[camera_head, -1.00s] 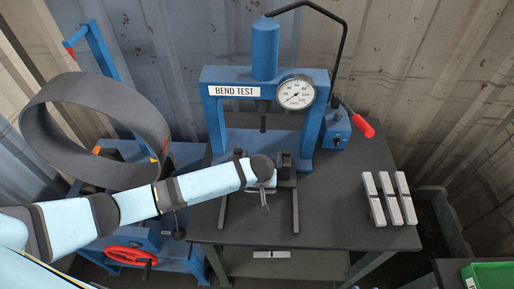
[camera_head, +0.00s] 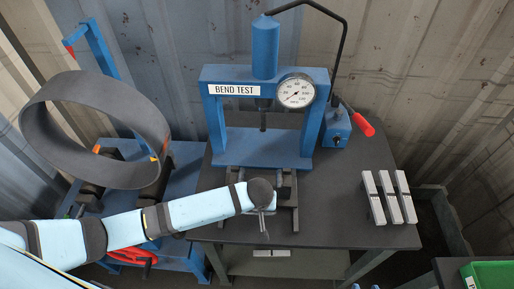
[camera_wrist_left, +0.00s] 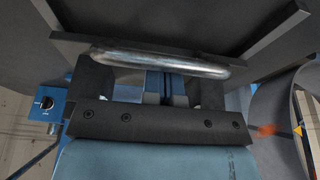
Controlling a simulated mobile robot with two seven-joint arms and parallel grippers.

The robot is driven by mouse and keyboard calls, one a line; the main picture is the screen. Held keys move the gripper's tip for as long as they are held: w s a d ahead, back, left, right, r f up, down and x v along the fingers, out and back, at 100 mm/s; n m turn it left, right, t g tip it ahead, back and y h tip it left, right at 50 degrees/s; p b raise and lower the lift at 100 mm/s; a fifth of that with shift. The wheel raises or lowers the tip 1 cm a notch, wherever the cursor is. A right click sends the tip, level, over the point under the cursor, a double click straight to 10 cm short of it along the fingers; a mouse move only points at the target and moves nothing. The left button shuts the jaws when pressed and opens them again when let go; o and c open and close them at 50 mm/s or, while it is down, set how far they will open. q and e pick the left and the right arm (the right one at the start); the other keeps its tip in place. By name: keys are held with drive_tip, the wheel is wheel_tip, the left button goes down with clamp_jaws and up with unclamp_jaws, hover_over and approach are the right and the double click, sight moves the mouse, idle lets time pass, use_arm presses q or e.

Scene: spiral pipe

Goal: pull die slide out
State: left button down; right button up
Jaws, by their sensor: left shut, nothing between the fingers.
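The bend test press (camera_head: 262,140) stands on the dark table. Its die slide (camera_head: 287,188), with dark blocks, sits forward of the press frame on two rails. My left arm covers part of the slide. My left gripper (camera_head: 263,226) points down at the slide's front side, near the table's front edge. In the left wrist view a shiny metal bar handle (camera_wrist_left: 160,62) runs across, just beyond my gripper's dark body. The left fingers (camera_wrist_left: 166,88) are shut and empty, close to the bar. Whether they touch it or sit behind it I cannot tell. My right gripper is out of view.
Several pale metal bars (camera_head: 389,198) lie on the table's right side. A pump with a red handle (camera_head: 363,124) stands beside the press. A blue bending machine with a large dark ring (camera_head: 95,130) is at left. A green bin (camera_head: 490,275) is at lower right.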

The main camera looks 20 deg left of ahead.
use_arm(q)
wheel_tip(320, 180, up, 7)
drive_tip(key=w, duration=0.1)
drive_tip(key=shift+w+a, duration=0.2)
idle(0.4)
idle(0.3)
drive_tip(key=s, duration=0.2)
drive_tip(key=s+d+m+h, duration=0.1)
drive_tip(key=shift+s+d+r, duration=0.1)
drive_tip(key=shift+s+r, duration=0.2)
drive_tip(key=s+a+r+m, duration=0.2)
drive_tip(key=s+a+r, duration=0.3)
drive_tip(key=s, duration=0.5)
drive_tip(key=s+a+r+m, duration=0.2)
drive_tip(key=s+a, duration=0.6)
drive_tip(key=s, duration=0.1)
drive_tip(key=w+d+f+t+h, duration=0.1)
drive_tip(key=w+d+f+t, duration=0.1)
drive_tip(key=f, duration=0.5)
drive_tip(key=w+d+f+t+h, duration=0.1)
drive_tip(key=w+d+f+t, duration=0.2)
drive_tip(key=f+t, duration=0.2)
wheel_tip(320, 180, down, 2)
drive_tip(key=shift+w+d+f+m+t+h, duration=0.15)
drive_tip(key=shift+w+d+m+t+h, duration=0.15)
drive_tip(key=shift+d+h, duration=0.1)
